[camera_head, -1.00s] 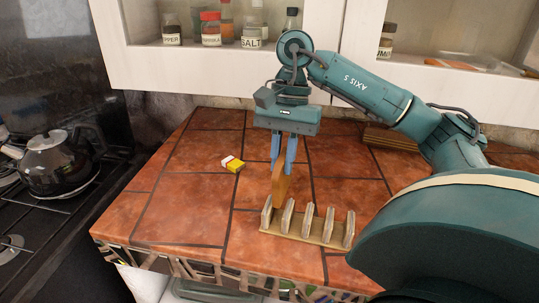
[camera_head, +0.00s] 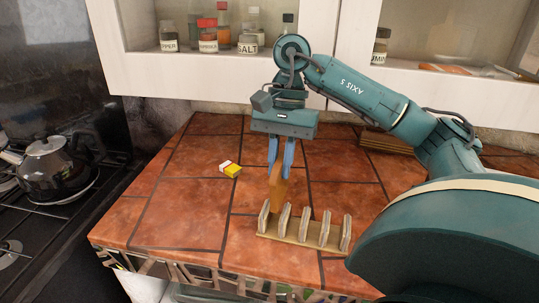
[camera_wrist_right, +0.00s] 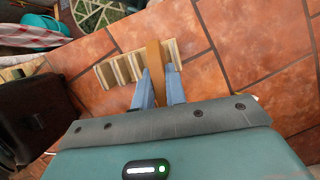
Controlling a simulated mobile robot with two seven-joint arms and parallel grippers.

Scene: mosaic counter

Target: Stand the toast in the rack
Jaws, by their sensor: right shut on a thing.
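The toast (camera_head: 277,190) is a brown slice, upright with its edge towards my head camera. My right gripper (camera_head: 279,170) points down and is shut on its upper part. The wooden rack (camera_head: 292,238) has several upright dividers and stands near the counter's front. The toast's lower end is at the rack's left end in the head view, behind the first two dividers. In the right wrist view the toast (camera_wrist_right: 155,55) lies between my fingers and crosses the rack (camera_wrist_right: 118,70) near its right end. I cannot tell whether it is inside a slot. My left gripper is not in view.
A small yellow and white box (camera_head: 230,169) lies left of the rack. A wooden board (camera_head: 385,142) lies at the back right. A kettle (camera_head: 52,170) stands on the stove at left. The tiled counter (camera_head: 175,220) is clear left of the rack.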

